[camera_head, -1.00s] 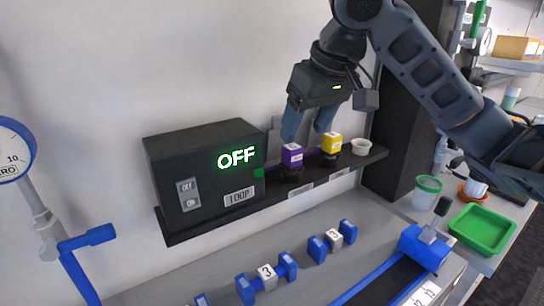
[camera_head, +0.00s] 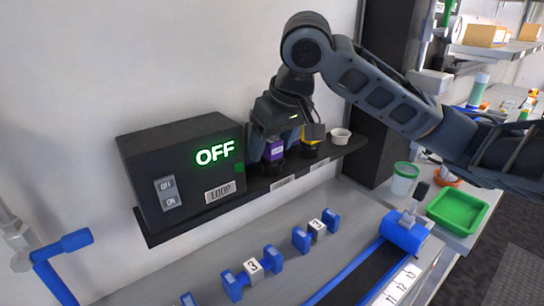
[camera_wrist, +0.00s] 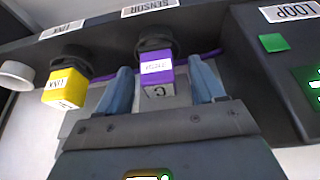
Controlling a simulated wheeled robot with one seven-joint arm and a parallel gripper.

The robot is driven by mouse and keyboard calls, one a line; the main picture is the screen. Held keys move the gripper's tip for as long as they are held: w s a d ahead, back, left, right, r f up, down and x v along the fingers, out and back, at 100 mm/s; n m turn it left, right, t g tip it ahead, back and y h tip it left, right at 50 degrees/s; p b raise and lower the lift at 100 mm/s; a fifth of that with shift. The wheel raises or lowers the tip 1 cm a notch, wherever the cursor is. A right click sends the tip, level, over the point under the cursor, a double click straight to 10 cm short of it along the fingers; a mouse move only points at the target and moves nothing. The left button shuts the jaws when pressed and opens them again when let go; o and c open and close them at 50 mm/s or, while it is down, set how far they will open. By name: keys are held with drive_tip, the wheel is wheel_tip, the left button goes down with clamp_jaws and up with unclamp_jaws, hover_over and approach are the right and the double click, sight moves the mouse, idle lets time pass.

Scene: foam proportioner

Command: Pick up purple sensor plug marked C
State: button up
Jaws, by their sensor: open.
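The purple sensor plug (camera_head: 274,150) stands in a black round socket on the dark shelf, just right of the black box. In the wrist view the purple plug (camera_wrist: 156,68) shows a white label and a face marked C. My gripper (camera_wrist: 165,88) is open, with one blue finger on each side of the plug and visible gaps to it. In the head view my gripper (camera_head: 275,142) is down at the plug and partly hides it.
A yellow plug (camera_wrist: 66,88) stands in its own socket beside the purple one, with a white cup (camera_head: 340,136) beyond it. The black box (camera_head: 185,165) reads OFF and stands close on the other side. A purple cable runs behind the plugs.

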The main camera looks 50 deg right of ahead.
drive_tip(key=shift+c, duration=0.5)
drive_tip(key=c, duration=1)
drive_tip(key=shift+c, duration=0.5)
drive_tip(key=shift+r, duration=0.15)
